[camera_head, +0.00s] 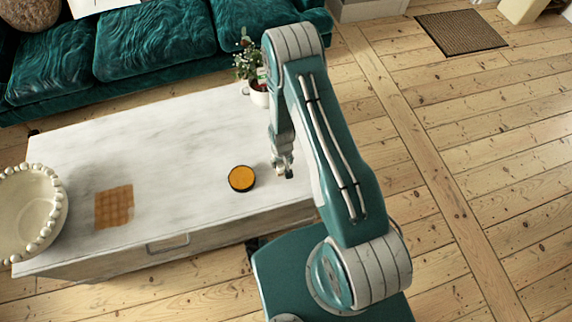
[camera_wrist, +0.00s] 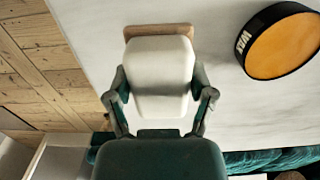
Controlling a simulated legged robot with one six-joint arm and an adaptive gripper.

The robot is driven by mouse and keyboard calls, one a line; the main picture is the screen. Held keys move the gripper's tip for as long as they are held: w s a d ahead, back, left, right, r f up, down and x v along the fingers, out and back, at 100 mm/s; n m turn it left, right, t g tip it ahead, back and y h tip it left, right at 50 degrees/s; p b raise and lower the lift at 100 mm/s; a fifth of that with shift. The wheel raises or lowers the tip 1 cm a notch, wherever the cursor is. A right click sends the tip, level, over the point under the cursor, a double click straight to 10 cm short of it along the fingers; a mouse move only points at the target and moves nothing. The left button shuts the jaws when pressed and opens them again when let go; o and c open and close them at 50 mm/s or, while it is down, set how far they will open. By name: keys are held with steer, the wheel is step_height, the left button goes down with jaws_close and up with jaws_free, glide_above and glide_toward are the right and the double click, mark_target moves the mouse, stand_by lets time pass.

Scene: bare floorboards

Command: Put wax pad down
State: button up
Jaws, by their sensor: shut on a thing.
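My gripper (camera_head: 283,168) is over the right part of the white marble-topped table (camera_head: 175,130), close to its front edge. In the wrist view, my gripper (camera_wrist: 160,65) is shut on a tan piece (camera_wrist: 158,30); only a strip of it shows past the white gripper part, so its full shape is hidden. I cannot tell whether it touches the table. A round orange disc with a black rim (camera_head: 241,179) marked "WAX" lies on the table just left of the gripper. It also shows at the upper right in the wrist view (camera_wrist: 284,45).
A brown square with a grid pattern (camera_head: 114,207) and a beaded cream bowl (camera_head: 30,210) are at the table's left. A potted plant (camera_head: 258,88) stands at the back right. A green sofa (camera_head: 150,40) is behind. The table's middle is clear.

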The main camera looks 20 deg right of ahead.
steer(key=shift+w+d+f, duration=0.25)
steer(key=shift+f, duration=0.2)
steer(key=shift+w+d+f, duration=0.2)
steer(key=shift+f, duration=0.25)
steer(key=shift+w+d+f, duration=0.1)
steer(key=shift+d+f, duration=0.05)
steer(key=shift+f, duration=0.8)
steer(key=shift+w+d+f, duration=0.1)
steer(key=shift+d+f, duration=0.05)
steer(key=shift+f, duration=0.75)
steer(key=shift+f, duration=0.1)
steer(key=o, duration=1.1)
steer(key=shift+o, duration=0.2)
